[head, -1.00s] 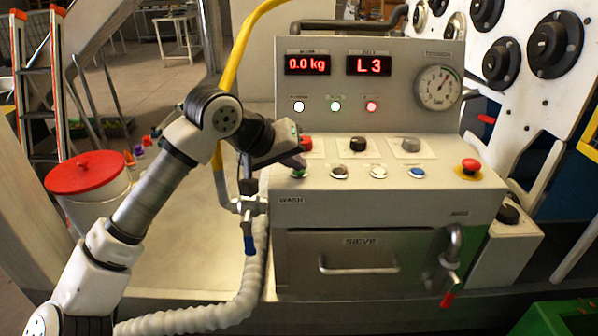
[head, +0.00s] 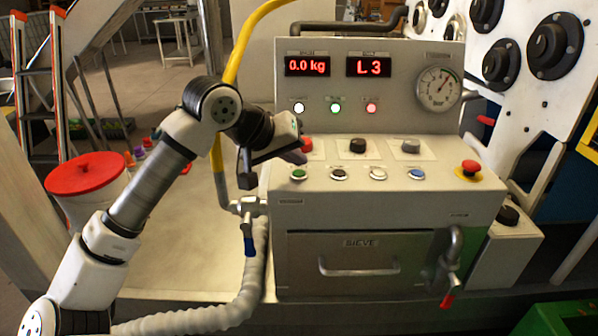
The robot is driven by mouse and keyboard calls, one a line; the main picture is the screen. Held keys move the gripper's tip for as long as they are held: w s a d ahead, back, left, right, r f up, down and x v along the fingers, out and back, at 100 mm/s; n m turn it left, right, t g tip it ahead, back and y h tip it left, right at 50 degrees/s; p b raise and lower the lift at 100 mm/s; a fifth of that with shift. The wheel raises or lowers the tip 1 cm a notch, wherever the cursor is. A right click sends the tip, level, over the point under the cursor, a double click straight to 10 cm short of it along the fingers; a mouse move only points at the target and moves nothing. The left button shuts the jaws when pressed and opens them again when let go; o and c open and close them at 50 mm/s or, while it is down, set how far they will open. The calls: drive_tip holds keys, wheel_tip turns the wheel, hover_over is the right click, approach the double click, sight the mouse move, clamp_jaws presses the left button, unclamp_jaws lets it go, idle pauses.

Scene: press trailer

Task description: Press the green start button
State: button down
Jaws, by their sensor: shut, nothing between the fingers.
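The green start button (head: 298,174) sits at the left end of the lower button row on the grey control panel (head: 330,202). It shows fully in the head view. My gripper (head: 301,156) is shut and empty. In the picture its tip is just above the green button, beside the red knob (head: 305,144). There is a visible gap between tip and button, but I cannot tell the height or depth exactly.
Black (head: 339,173), white (head: 378,174) and blue (head: 416,174) buttons stand to the right in the same row. A red emergency stop (head: 470,168) is far right. A valve pipe (head: 248,207) is at the left edge.

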sight(295, 175)
drive_tip(key=shift+r, duration=0.1)
drive_tip(key=shift+r+p, duration=1.05)
drive_tip(key=shift+r, duration=1.4)
